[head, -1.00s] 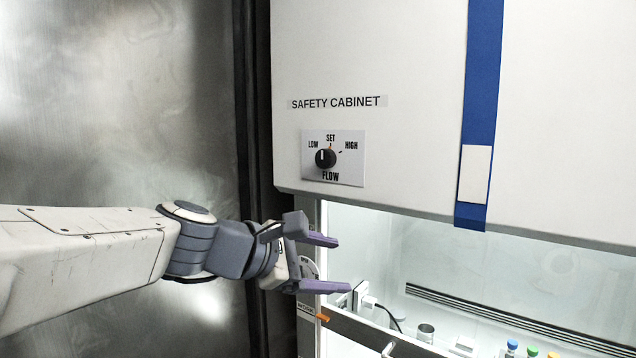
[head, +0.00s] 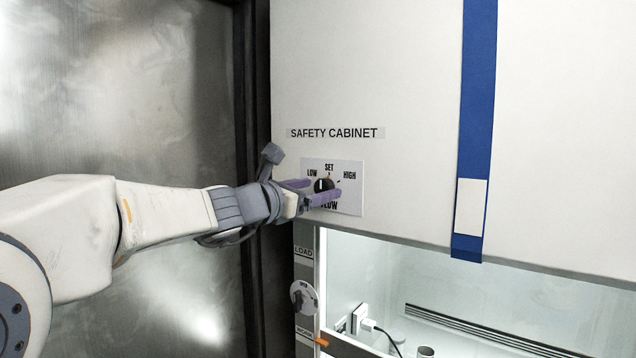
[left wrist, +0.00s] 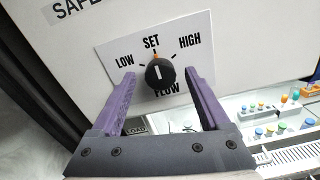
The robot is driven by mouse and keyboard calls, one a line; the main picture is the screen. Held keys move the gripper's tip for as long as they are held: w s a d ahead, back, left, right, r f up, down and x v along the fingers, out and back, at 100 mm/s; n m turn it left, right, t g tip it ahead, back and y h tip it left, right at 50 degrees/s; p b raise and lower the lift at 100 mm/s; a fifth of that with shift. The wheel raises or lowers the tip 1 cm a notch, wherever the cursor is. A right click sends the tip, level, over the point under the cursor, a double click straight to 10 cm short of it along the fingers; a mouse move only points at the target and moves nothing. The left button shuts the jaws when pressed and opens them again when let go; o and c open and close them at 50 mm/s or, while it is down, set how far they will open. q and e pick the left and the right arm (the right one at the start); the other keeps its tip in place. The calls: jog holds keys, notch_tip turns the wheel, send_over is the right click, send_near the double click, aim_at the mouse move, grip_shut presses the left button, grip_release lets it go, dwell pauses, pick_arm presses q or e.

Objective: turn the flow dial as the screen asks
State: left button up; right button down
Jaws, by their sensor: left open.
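The black flow dial (head: 323,185) sits on a white plate (head: 349,178) marked LOW, SET, HIGH and FLOW, on the front of the safety cabinet. In the left wrist view the dial (left wrist: 160,74) shows a white pointer line, and an orange mark stands by SET. My left gripper (head: 315,191) is open at the plate. In the left wrist view its purple fingers (left wrist: 160,88) stand on either side of the dial, with a gap on each side. I cannot tell whether the fingertips touch the plate. No screen is seen.
Below the plate is the cabinet's lit opening, with a socket and plug (head: 360,318) inside. A second knob (head: 304,297) is on the left post. Several coloured caps (left wrist: 270,130) show in the left wrist view. A blue strip (head: 476,120) hangs to the right.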

pick_arm(q)
jog(key=shift+w+d, duration=0.3)
jog(key=shift+w, duration=0.05)
grip_shut()
jog(key=shift+f+m+b, duration=0.2)
jog(key=shift+m+b, duration=0.5)
jog(key=shift+b, duration=0.3)
jog(key=shift+d+m+b, duration=0.1)
jog(key=shift+m+b, duration=4.6)
jog(key=shift+m, duration=0.6)
